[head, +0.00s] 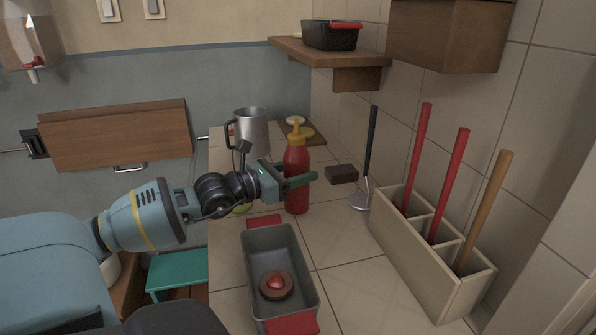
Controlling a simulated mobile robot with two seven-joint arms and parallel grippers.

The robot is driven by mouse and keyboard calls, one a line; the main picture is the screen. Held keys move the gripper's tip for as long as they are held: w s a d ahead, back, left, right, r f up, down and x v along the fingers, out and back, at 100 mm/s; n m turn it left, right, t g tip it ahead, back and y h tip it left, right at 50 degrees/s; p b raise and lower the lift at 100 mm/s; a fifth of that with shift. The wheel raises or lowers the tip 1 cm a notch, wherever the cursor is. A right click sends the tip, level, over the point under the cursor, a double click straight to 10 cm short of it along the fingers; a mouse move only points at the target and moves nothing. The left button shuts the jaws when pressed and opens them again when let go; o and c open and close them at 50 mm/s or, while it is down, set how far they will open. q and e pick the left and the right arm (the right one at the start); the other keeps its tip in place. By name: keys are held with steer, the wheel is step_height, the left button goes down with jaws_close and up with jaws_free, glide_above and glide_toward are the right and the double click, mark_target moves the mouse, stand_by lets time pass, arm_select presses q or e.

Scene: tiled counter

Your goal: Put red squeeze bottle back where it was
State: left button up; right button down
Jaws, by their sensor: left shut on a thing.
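The red squeeze bottle (296,160) has a yellow nozzle cap and stands upright over the tiled counter, right of the metal mug. My left gripper (300,181) comes in from the left and is shut on the bottle around its middle. Its fingers hide part of the bottle's side. The bottle's base is at or very near the counter; I cannot tell whether it touches. My right gripper is not in view.
A grey bin with red handles (308,270) holds a brown ring with a red thing. A metal mug (254,130) and wooden board (317,138) stand behind. A dark block (341,174), ladle (368,165) and divided beige holder (420,255) are right. Counter between bin and holder is clear.

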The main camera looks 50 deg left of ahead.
arm_select(q)
steer(key=shift+o, duration=1.1)
steer(key=shift+f, duration=0.15)
steer(key=o, duration=0.4)
steer(key=shift+o, duration=0.2)
steer(key=shift+r, duration=0.2)
steer(key=shift+p+v, duration=0.5)
steer(key=shift+v, duration=1.95)
steer(key=p, duration=0.2)
glide_toward(285, 175)
steer(key=shift+w+d, duration=0.15)
steer(key=shift+w, duration=0.45)
steer(key=shift+r, duration=0.1)
